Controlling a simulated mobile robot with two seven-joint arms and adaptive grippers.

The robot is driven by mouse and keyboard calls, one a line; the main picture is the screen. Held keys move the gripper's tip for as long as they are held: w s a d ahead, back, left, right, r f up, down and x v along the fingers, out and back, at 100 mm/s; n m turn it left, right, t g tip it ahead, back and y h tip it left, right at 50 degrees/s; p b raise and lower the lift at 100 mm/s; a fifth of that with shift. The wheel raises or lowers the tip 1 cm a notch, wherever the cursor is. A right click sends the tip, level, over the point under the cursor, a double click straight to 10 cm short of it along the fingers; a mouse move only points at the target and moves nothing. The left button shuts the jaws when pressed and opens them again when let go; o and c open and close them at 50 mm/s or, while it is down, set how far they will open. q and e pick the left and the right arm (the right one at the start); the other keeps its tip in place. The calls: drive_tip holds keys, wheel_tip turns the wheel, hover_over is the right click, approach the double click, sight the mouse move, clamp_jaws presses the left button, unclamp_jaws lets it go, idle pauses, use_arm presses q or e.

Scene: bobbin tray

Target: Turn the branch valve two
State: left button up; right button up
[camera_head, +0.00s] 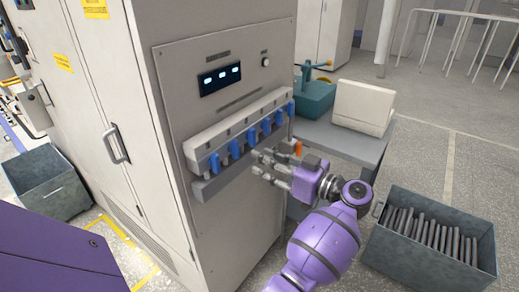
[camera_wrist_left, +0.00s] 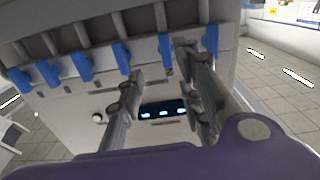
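A row of several blue valve levers (camera_head: 251,138) hangs along a pale manifold on the front of the grey cabinet (camera_head: 175,80). No numbers on them can be read, so I cannot tell which is branch valve two. One blue lever (camera_wrist_left: 165,47) shows in the gap beyond the fingers, and another (camera_wrist_left: 210,38) beside the right finger. My right gripper is not in view.
A lit display (camera_head: 220,78) is above the manifold. To the right, a grey table (camera_head: 345,142) carries a teal device (camera_head: 315,95) and a pale box (camera_head: 362,107). A metal bin of dark bars (camera_head: 437,240) stands on the floor, another bin (camera_head: 45,182) at left.

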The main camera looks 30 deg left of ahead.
sight(238, 149)
use_arm(q)
drive_tip(key=a, duration=0.2)
drive_tip(key=s+a, duration=0.1)
drive_tip(key=shift+a+r, duration=0.3)
drive_tip(key=shift+a, duration=0.05)
drive_tip(key=a, duration=0.3)
drive_tip(key=a+p, duration=0.1)
drive_tip(key=a, duration=0.1)
drive_tip(key=shift+w+f, duration=0.15)
drive_tip(key=shift+w, duration=0.15)
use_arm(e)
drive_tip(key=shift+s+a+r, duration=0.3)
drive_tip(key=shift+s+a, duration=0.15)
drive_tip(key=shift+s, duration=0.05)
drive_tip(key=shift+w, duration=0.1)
use_arm(q)
drive_tip(key=shift+c, duration=0.9)
clamp_jaws()
